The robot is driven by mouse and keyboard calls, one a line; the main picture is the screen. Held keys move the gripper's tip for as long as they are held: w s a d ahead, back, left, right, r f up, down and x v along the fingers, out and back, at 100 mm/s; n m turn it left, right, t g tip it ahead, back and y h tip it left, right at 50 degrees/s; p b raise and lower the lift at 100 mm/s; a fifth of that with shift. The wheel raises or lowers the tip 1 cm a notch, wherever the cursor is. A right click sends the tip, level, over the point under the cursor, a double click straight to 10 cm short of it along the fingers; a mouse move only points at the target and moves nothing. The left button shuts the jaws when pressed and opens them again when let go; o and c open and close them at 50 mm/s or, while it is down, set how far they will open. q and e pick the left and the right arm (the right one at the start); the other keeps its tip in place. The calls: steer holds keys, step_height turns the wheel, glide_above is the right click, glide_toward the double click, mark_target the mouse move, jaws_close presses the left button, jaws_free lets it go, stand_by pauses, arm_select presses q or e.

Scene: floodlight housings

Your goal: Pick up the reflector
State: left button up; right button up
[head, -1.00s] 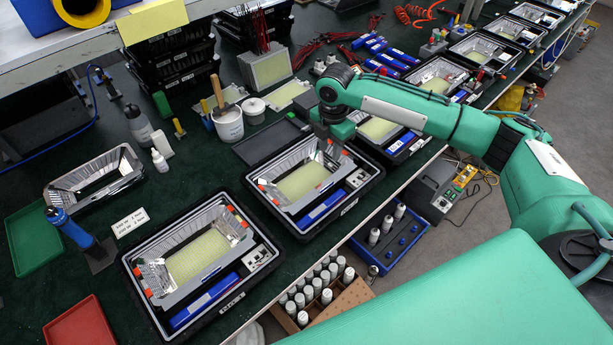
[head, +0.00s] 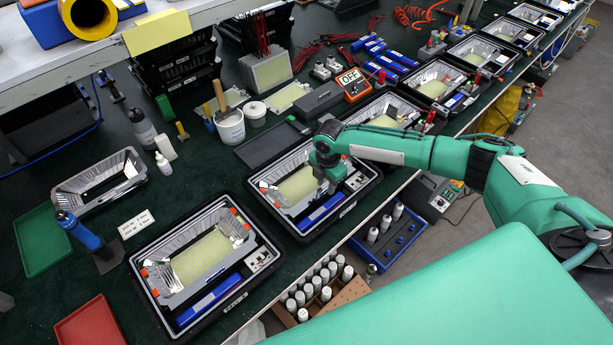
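A loose silver reflector (head: 100,186), a rectangular frame with an open middle, lies on the dark green bench at the left. Another silver reflector (head: 268,176) sits in the middle black housing (head: 293,231), around a pale yellow LED panel (head: 298,186). The near housing (head: 165,322) also has a reflector (head: 207,214) around its panel. My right gripper (head: 326,186) points down over the right side of the middle housing, by that reflector's right edge. Its fingertips are small and partly hidden, so I cannot tell whether they touch anything. My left gripper is out of view.
A blue driver (head: 80,232) stands near the loose reflector. A green tray (head: 42,240) and a red tray (head: 88,325) lie at the left. A white mug (head: 230,126) and an orange meter (head: 352,85) stand farther back. More housings line the bench to the right.

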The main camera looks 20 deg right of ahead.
steer(key=shift+f, duration=0.35)
jaws_close()
steer(key=shift+r, duration=0.1)
steer(key=shift+r, duration=0.6)
step_height(320, 180, up, 26)
steer(key=p, duration=0.4)
stand_by(0.8)
steer(key=shift+r, duration=0.1)
